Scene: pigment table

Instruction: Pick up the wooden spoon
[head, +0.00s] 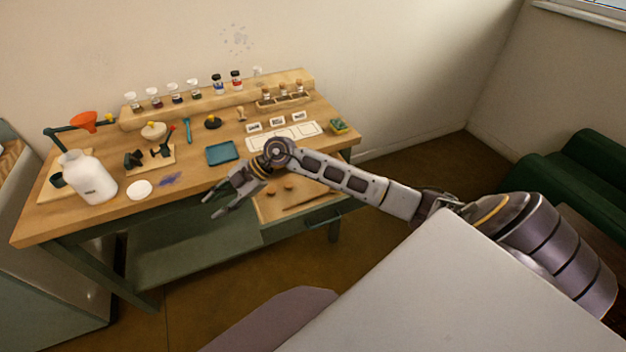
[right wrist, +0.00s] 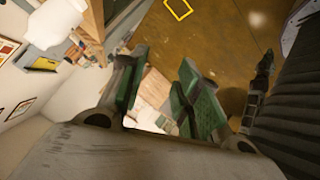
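A thin, long wooden piece (head: 305,204), which looks like the wooden spoon, lies in the open drawer at the table's front right. Its ends are too small to make out clearly. My right gripper (head: 213,207) is in front of the table's front edge, left of the drawer and apart from the spoon. Its fingers are spread and empty. In the right wrist view the green finger pads (right wrist: 163,92) stand apart with nothing held between them. I cannot make out the spoon there. My left gripper is not in view.
The open drawer (head: 325,212) also holds small round brown pieces (head: 288,187). My right forearm passes over the drawer. A blue tray (head: 222,152), a white jug (head: 88,178) and a white disc (head: 139,190) stand on the table (head: 120,213). Jars line the back shelf.

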